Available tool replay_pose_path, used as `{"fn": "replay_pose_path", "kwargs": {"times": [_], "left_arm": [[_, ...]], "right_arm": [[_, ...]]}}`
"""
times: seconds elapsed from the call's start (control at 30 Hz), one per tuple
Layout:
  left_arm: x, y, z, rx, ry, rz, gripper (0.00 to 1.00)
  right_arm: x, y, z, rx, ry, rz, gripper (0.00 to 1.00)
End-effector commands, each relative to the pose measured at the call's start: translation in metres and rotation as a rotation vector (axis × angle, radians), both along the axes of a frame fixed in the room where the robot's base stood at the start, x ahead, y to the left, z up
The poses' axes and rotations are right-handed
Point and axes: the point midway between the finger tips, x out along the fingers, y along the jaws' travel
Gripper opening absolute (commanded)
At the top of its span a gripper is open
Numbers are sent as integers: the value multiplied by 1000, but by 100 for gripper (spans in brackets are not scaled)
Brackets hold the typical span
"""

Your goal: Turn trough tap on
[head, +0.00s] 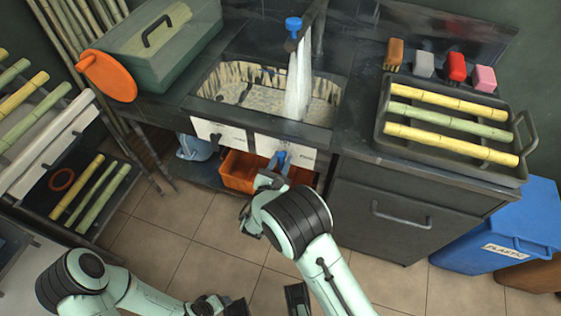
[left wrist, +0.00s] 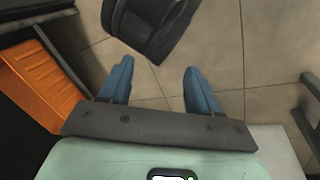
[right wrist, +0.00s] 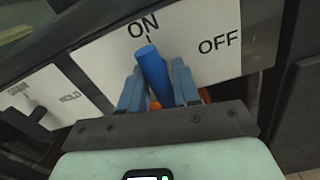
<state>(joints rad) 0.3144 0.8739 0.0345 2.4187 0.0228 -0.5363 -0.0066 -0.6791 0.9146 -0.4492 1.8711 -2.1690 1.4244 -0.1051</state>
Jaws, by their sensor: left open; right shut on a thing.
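The blue trough tap lever (right wrist: 150,68) stands between the fingers of my right gripper (right wrist: 158,82), which is shut on it. The lever's tip points at the ON mark (right wrist: 142,26); the OFF mark (right wrist: 219,41) is to its right. In the head view my right gripper (head: 273,178) reaches the lever (head: 283,158) at the front of the trough (head: 323,136). Water (head: 297,85) pours from the spout with the blue knob (head: 293,24) into the trough. My left gripper (left wrist: 158,68) is open and empty above the floor.
A DRAIN/HOLD lever (right wrist: 37,112) sits on the panel to the left. An orange crate (head: 238,172) is under the trough. A tray (head: 452,158) of cane stands right, before several coloured brushes. A green box (head: 165,50) stands left. A blue bin (head: 510,235) is at right.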

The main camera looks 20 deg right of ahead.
Motion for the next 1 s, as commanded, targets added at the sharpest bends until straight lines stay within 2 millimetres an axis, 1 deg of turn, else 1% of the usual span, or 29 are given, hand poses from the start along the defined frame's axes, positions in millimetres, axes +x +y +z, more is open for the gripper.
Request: {"fn": "replay_pose_path", "kwargs": {"times": [0.2, 0.4, 0.63, 1.0], "left_arm": [[8, 4, -6, 10, -19, 8, 62], [12, 6, -9, 16, -32, 13, 62], [15, 7, -10, 19, -38, 16, 62], [15, 7, -10, 19, -38, 15, 62]], "right_arm": [[0, 2, -1, 121, -80, 2, 5], [0, 2, 0, 185, -124, 3, 8], [0, 2, 1, 217, -146, 3, 10], [0, 2, 1, 221, -149, 3, 10]]}}
